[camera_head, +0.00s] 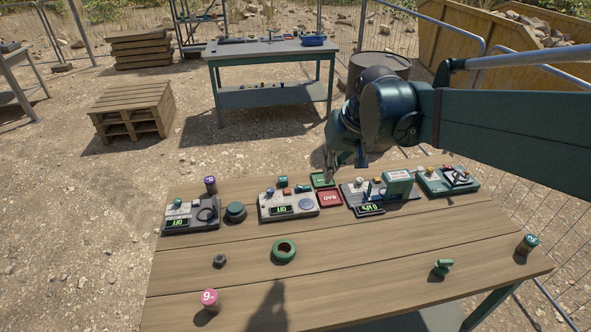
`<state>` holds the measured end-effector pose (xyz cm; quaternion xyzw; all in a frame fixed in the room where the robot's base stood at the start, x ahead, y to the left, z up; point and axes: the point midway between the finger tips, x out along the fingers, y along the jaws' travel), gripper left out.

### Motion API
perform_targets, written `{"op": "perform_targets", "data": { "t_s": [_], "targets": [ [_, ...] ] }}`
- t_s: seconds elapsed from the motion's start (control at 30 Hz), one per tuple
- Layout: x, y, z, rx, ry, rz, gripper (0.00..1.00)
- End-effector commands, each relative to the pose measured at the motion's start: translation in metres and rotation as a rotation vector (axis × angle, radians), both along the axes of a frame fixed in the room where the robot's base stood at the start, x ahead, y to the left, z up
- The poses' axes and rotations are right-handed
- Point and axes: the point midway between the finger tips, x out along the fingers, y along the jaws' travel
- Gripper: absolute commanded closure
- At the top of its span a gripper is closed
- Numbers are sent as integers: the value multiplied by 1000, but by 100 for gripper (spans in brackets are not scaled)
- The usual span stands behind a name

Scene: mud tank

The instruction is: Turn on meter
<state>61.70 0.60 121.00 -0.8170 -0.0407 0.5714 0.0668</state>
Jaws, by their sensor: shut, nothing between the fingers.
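Several small instruments stand in a row along the far side of the wooden table (220,262). One at the left (191,216) has a dark body, a green knob and a display that seems to read OFF. The middle one (287,205) is pale, with a round grey pad and a similar display. A third (379,192) has a green block and a lit display (370,210). I cannot tell which is the meter. My gripper (330,174) is shut and empty, pointing down above the table's far edge, between the middle and third instruments. Its fingertips are small and partly unclear.
A green-and-grey unit (447,180) stands at the far right. A red BAD pad (330,198) and green pad (322,180) lie near my gripper. A green ring (284,251), nut (219,260), pink cylinder (209,299) and green fitting (442,267) stand nearer. The front middle is mostly clear.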

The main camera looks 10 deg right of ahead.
Motion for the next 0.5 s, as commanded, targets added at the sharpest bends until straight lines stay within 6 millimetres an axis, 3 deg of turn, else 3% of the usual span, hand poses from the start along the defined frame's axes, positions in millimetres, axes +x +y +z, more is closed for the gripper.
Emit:
{"op": "perform_targets", "data": {
  "t_s": [0.5],
  "targets": [
    [64,-4,-8,56,76,12,100]
  ]
}}
